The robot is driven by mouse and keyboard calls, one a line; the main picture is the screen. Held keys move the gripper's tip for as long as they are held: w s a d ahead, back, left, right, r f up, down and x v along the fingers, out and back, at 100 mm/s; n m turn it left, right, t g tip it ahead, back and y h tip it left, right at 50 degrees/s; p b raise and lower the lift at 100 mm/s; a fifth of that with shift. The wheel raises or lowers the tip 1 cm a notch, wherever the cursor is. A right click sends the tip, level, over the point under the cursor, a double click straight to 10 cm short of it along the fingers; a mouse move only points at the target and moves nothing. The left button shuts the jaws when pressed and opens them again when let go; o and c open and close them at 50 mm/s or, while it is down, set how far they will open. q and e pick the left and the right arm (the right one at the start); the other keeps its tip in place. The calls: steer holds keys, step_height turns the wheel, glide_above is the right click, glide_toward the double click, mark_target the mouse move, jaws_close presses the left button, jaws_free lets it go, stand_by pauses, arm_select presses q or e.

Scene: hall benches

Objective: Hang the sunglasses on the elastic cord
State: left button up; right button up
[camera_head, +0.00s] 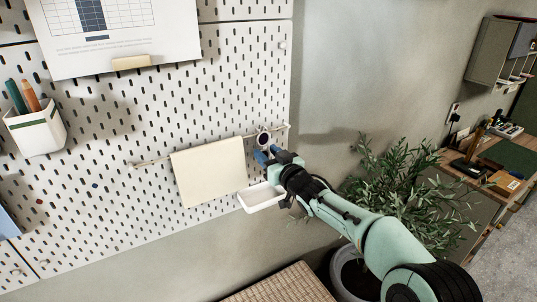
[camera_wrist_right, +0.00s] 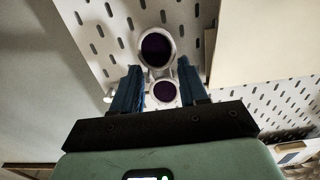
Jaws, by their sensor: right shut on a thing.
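The sunglasses (camera_head: 263,139) have pale round frames and dark purple lenses. In the right wrist view the sunglasses (camera_wrist_right: 157,50) are held end-on, one lens beyond the fingertips and one between the fingers. My right gripper (camera_head: 266,155) is shut on them, in front of the pegboard; its blue fingers (camera_wrist_right: 161,88) show on both sides. The elastic cord (camera_head: 150,162) is a thin pale line across the pegboard. The sunglasses are near its right end; I cannot tell whether they touch it. My left gripper is not in view.
A cream sheet (camera_head: 209,172) hangs from the cord, left of my gripper. A small white tray (camera_head: 261,197) is below it. A pen holder (camera_head: 36,132) and calendar (camera_head: 120,30) are on the pegboard (camera_head: 240,70). A leafy plant (camera_head: 405,190) stands right, behind my arm.

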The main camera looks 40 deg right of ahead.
steer(key=o, duration=1.2)
steer(key=shift+o, duration=0.2)
steer(key=shift+s, duration=0.1)
steer(key=shift+s, duration=0.3)
steer(key=s+a+b, duration=0.1)
steer(key=s+b, duration=0.1)
steer(key=s, duration=1)
steer(key=shift+s+a+b, duration=0.25)
steer(key=shift+b, duration=0.1)
